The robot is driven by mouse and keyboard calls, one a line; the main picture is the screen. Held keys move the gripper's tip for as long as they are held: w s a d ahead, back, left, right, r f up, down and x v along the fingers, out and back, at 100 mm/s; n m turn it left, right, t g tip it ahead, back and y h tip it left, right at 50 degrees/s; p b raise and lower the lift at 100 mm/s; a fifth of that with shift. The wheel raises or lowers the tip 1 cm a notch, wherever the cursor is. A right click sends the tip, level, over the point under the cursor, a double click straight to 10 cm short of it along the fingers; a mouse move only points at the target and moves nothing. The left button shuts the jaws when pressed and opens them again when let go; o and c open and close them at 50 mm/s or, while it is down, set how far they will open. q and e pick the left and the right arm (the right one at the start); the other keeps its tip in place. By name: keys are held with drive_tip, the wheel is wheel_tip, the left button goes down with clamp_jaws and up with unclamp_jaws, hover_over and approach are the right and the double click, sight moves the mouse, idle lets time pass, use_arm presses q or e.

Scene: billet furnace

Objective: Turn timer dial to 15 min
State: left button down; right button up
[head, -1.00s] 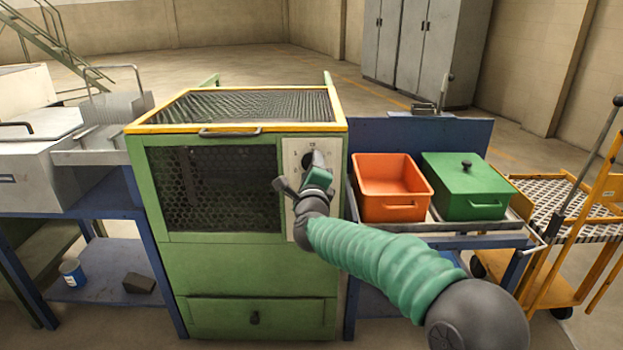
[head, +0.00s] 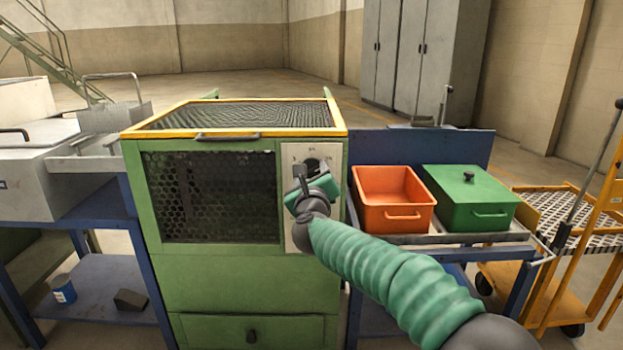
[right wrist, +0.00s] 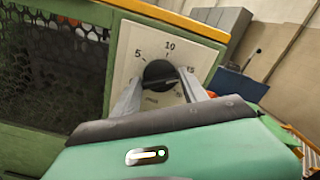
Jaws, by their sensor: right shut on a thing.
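The black timer dial (head: 312,164) sits on a pale panel (head: 291,240) at the upper right of the green cabinet's front. In the right wrist view the dial (right wrist: 158,72) is ringed by the marks 5, 10 and a partly covered 15 at its right. My right gripper (right wrist: 160,77) has one finger on each side of the dial and is shut on it. In the head view the right gripper (head: 308,178) hides the lower part of the dial and panel. I cannot make out where the dial's pointer stands. My left gripper is not in view.
The green cabinet (head: 235,285) has a mesh window and a yellow-edged mesh top (head: 235,115). An orange bin (head: 395,218) and a lidded green bin (head: 475,215) stand right of it. A yellow cart (head: 545,280) is farther right. Blue benching (head: 85,205) lies left.

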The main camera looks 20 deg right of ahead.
drive_tip(key=shift+a+f, duration=0.1)
drive_tip(key=shift+f, duration=0.3)
drive_tip(key=o, duration=1.4)
drive_tip(key=shift+w, duration=0.1)
drive_tip(key=shift+r, duration=0.2)
drive_tip(key=shift+p+v, duration=1.55)
drive_tip(key=shift+v, duration=6.9)
